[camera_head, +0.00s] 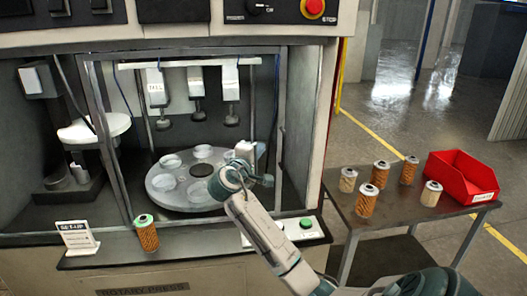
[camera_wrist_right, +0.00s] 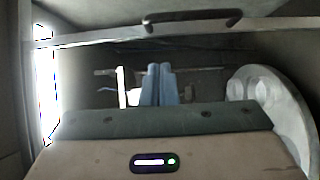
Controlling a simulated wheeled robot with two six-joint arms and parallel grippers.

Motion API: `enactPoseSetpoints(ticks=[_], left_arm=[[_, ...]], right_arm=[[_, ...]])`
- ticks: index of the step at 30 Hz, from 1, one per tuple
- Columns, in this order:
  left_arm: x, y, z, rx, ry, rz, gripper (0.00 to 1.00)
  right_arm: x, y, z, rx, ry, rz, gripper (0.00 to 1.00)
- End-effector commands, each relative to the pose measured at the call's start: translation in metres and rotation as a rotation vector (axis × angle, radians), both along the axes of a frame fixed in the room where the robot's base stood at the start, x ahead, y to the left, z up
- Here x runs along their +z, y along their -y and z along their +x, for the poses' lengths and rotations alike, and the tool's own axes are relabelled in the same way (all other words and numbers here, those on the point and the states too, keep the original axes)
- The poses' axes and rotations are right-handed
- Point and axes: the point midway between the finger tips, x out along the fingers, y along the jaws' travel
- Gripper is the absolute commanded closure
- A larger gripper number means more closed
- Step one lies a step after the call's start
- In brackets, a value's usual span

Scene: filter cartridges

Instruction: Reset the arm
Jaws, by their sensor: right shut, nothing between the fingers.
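My right arm reaches from the lower right into the open bay of the rotary press, and its gripper (camera_head: 248,157) is over the right side of the grey round turntable (camera_head: 160,183). In the right wrist view the two bluish fingers (camera_wrist_right: 159,70) are together with nothing between them. The turntable's edge (camera_wrist_right: 240,85) shows at the right of that view. In the head view the turntable has several round recesses, and no cartridge shows in those I can see. An orange cartridge (camera_head: 146,233) stands upright on the front ledge. My left gripper is not in view.
A side table (camera_head: 400,212) at the right holds several orange and pale cartridges and a red bin (camera_head: 461,177). A SET-UP sign (camera_head: 77,238) and a green button (camera_head: 306,223) are on the ledge. The bay's frame and posts (camera_head: 279,110) stand close around my arm.

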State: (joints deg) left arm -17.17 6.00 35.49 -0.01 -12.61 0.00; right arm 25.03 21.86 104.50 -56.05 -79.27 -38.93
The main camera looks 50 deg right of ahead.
Motion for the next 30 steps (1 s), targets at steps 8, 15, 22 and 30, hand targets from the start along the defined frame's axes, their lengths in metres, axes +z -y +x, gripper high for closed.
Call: enactPoseSetpoints(ticks=[8, 15, 22, 30], left_arm=[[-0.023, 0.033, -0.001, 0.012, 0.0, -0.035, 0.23], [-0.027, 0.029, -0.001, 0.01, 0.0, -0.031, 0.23], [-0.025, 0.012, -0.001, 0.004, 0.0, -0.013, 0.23], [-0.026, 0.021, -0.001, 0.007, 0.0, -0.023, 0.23]], right_arm=[[-0.004, -0.046, -0.017, 0.001, 0.002, 0.004, 1.0], [-0.001, -0.061, -0.023, -0.001, 0.0, 0.001, 1.0], [-0.001, -0.062, -0.024, 0.0, -0.001, 0.001, 1.0], [-0.086, -0.083, -0.045, 0.111, 0.002, 0.195, 1.0]])
